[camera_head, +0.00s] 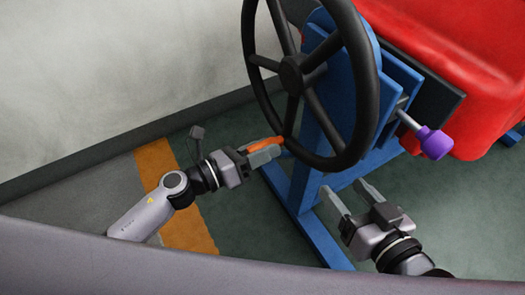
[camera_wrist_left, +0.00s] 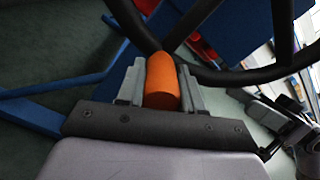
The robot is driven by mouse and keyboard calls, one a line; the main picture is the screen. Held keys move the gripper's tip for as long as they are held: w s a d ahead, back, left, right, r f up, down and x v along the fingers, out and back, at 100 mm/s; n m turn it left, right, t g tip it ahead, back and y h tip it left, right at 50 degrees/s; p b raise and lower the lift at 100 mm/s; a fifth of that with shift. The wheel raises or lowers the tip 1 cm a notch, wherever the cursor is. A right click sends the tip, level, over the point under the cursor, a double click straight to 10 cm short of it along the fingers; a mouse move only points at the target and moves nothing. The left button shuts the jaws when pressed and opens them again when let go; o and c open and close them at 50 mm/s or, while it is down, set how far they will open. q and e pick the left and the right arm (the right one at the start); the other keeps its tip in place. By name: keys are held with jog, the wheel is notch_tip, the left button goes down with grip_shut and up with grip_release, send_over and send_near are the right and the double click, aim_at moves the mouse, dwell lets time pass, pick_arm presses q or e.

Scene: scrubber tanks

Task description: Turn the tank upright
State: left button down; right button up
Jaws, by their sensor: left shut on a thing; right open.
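The red tank (camera_head: 445,60) is at the upper right of the head view, partly cut off by the frame edge. It is on a blue frame (camera_head: 318,135) with a black steering-style wheel (camera_head: 352,75). An orange handle (camera_head: 268,143) is at the wheel's lower left rim. My left gripper (camera_head: 264,152) is shut on this handle; in the left wrist view the orange handle (camera_wrist_left: 161,82) is between the two fingers. My right gripper (camera_head: 350,198) is open and empty, below the wheel and near the blue frame's base.
A purple knob (camera_head: 434,142) on a metal rod sticks out right of the wheel. A pale wall (camera_head: 100,70) stands behind at the left. An orange stripe (camera_head: 160,170) marks the floor. Green floor (camera_head: 460,215) is clear at the lower right.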

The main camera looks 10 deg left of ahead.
pick_arm(q)
jog(key=shift+w+a+f, duration=0.25)
jog(key=shift+a, duration=0.15)
pick_arm(e)
jog(key=shift+a, duration=0.1)
pick_arm(q)
jog(key=c, duration=0.8)
grip_release()
jog(key=shift+o, duration=0.2)
jog(key=shift+d, duration=0.15)
pick_arm(e)
jog(key=shift+w+f, duration=0.1)
jog(key=shift+w, duration=0.05)
pick_arm(q)
jog(key=v, duration=0.7)
jog(key=shift+p, duration=0.3)
pick_arm(e)
jog(key=shift+w+a, duration=0.1)
jog(key=shift+a, duration=0.2)
jog(key=shift+d, duration=0.1)
